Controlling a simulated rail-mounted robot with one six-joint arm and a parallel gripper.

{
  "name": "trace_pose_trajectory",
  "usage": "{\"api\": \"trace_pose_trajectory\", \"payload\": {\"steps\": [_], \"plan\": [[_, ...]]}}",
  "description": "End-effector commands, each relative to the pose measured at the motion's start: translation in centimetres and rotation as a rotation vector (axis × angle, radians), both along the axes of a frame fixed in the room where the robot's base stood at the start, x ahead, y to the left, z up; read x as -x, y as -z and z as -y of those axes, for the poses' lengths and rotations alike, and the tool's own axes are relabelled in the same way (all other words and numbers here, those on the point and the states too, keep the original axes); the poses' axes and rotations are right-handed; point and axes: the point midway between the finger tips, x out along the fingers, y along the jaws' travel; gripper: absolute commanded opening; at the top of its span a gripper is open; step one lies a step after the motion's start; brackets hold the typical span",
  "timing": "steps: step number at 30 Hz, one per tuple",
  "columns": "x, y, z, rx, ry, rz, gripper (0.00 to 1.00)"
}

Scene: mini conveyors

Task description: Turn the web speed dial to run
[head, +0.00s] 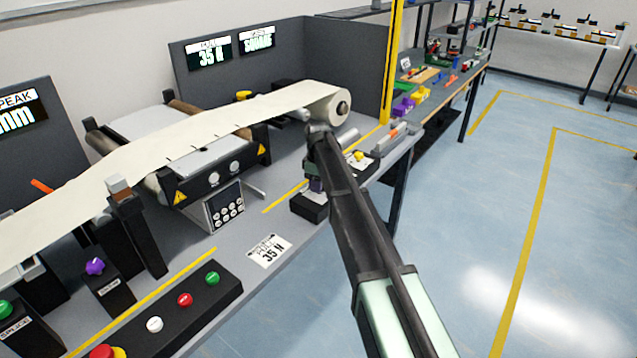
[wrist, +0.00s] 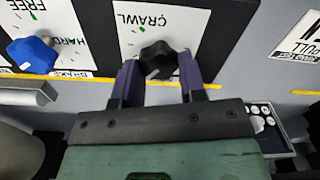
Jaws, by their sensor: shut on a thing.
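The web speed dial is a black lobed knob (wrist: 157,57) on a white plate (wrist: 135,17) marked "CRAWL" in the wrist view. A small green mark shows on the plate above the knob. The two purple fingers of my gripper (wrist: 157,72) stand on either side of the knob, shut on it. Any "run" mark is not readable. In the head view my gripper (head: 316,182) is down at the right part of the bench, largely behind my arm. The dial is hidden there.
A blue knob (wrist: 33,54) on a plate marked "FREE" and "HARD" is left of the dial. A keypad (wrist: 264,122) is at lower right. In the head view, a white web (head: 200,121) runs from a roll (head: 325,103), and a button box (head: 172,310) stands in front.

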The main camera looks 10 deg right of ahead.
Motion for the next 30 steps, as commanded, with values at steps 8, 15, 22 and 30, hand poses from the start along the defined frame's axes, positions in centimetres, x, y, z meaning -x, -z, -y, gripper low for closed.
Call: {"api": "trace_pose_trajectory", "payload": {"steps": [8,15,22,30], "plan": [[0.14,0.02,-0.03,0.0,-0.115,-0.001,0.14],[0.15,0.03,-0.02,0.0,-0.145,-0.002,0.14],[0.15,0.03,-0.02,0.0,-0.145,-0.002,0.14],[0.12,0.02,-0.02,0.0,-0.144,-0.001,0.64]]}}
